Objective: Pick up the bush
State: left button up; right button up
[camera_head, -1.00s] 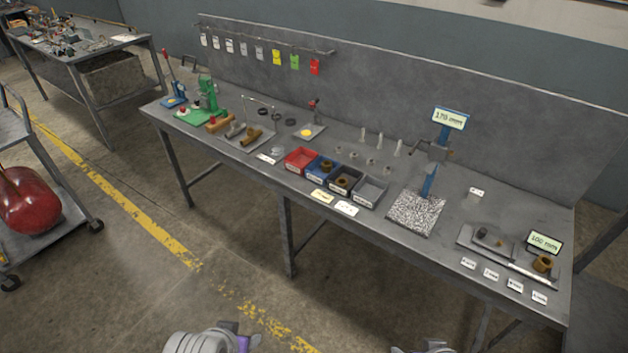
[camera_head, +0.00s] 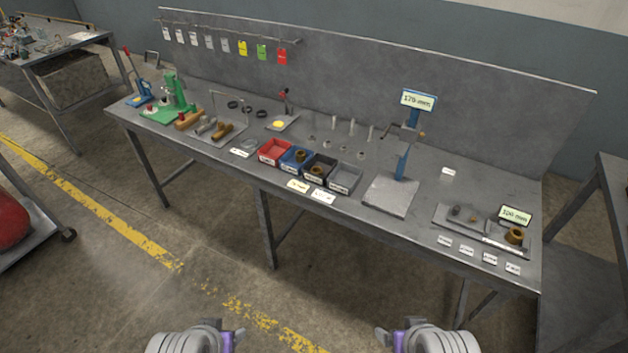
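Several brown bush-like rings are on the grey workbench. One brown bush (camera_head: 514,235) stands on the tray at the right end, below a small display. Another bush (camera_head: 300,156) sits in the blue bin, and another (camera_head: 318,171) in the black bin. A brown cylindrical piece (camera_head: 223,130) lies on the left tray. I cannot tell which is meant. My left gripper (camera_head: 238,338) and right gripper (camera_head: 384,338) are low at the bottom edge, in front of the bench and away from every bush. Their fingers are mostly cut off or hidden.
The grey workbench (camera_head: 420,226) has a back panel with hanging tags. A red bin (camera_head: 275,151) and grey bin (camera_head: 345,178) flank the others. A press stand (camera_head: 401,163) with a display rises right of them. Another table (camera_head: 597,240) stands right. Floor before the bench is clear.

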aim_at(515, 236)
jog(key=z, duration=0.4)
jog(key=l+z, duration=0.15)
jog(key=z, duration=0.6)
jog(key=l+z, duration=0.15)
jog(key=z, duration=0.2)
jog(key=i+j, duration=0.6)
jog(key=i+j+z, duration=0.15)
jog(key=z, duration=0.2)
jog(key=i+j+z, duration=0.15)
jog(key=z, duration=0.2)
jog(key=i+j+z, duration=0.1)
jog(key=j+z, duration=0.25)
jog(key=i+z, duration=0.2)
jog(key=i, duration=0.2)
